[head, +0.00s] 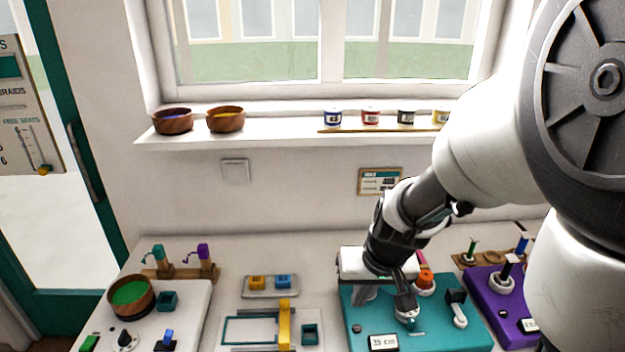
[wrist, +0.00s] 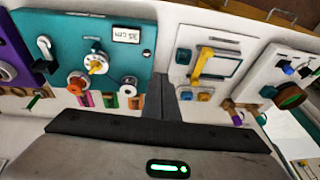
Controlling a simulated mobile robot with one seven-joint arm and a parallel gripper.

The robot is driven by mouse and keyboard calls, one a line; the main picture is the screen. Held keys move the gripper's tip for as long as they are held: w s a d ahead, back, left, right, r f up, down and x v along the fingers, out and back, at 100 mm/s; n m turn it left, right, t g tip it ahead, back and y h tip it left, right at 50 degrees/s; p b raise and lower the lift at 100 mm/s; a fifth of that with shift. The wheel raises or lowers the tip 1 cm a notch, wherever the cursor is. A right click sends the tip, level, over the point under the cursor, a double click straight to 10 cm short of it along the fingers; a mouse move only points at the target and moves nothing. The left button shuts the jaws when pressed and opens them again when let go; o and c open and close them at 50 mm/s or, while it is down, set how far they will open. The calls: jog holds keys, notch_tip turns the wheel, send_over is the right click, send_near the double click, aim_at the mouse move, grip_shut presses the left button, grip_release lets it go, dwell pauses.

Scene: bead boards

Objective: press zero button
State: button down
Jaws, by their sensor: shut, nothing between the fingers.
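The teal board (head: 360,300) stands on the table below my arm and fills the upper left of the wrist view (wrist: 110,20). It carries a display reading 35 cm (head: 383,343), also in the wrist view (wrist: 126,35). A small dark button (head: 356,328) sits beside the display and also shows in the wrist view (wrist: 147,54); I read no label on it. My gripper (wrist: 160,80) is shut and empty. In the wrist view its fingers point at the board's edge, close to the button. In the head view my gripper (head: 402,285) is over the board's back part.
The board also bears a white knob (wrist: 96,64), a lever switch (head: 458,305) and an orange spool (head: 426,280). A purple board (head: 485,285) stands to the right. A white board with a yellow slider (head: 284,322) stands to the left. Wall and window sill lie behind.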

jog(key=shift+w+d+f+h+p, duration=0.25)
jog(key=shift+w+d+h+p, duration=0.05)
jog(key=shift+w+d+p, duration=0.2)
jog(key=shift+w+d+f+h+p, duration=0.2)
jog(key=shift+w+d+h+p, duration=0.1)
jog(key=shift+w+d+p, duration=0.15)
jog(key=b, duration=0.7)
send_near(357, 326)
jog(key=x, duration=0.5)
jog(key=shift+w+f, duration=0.15)
jog(key=shift+w, duration=0.05)
jog(key=shift+f, duration=0.4)
